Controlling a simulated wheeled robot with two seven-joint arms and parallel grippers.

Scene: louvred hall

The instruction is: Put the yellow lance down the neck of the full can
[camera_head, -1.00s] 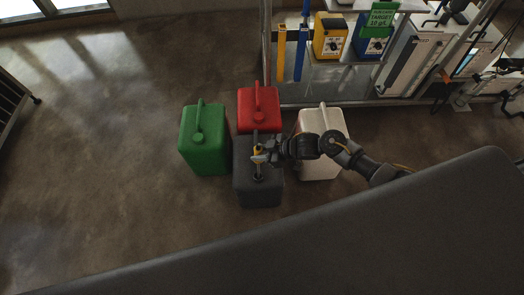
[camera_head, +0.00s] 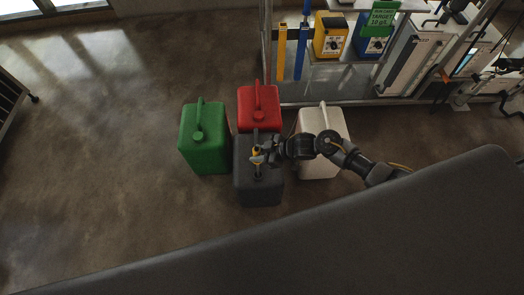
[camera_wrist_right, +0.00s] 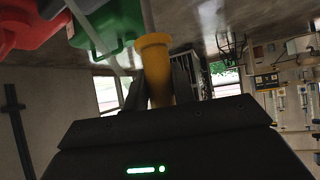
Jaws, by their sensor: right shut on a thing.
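My right gripper (camera_head: 258,157) is above the top of the dark grey can (camera_head: 258,192). It is shut on the yellow lance, whose yellow head (camera_wrist_right: 157,65) shows between the fingers in the right wrist view. A pale tube runs from the head out of the top of that view. No fill level shows on the can. My left gripper is not in view.
A green can (camera_head: 203,150) stands left of the dark one, a red can (camera_head: 259,108) behind it and a white can (camera_head: 325,168) to the right, partly behind my arm. A rack with yellow (camera_head: 329,36) and blue pump boxes stands behind. The floor at left is clear.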

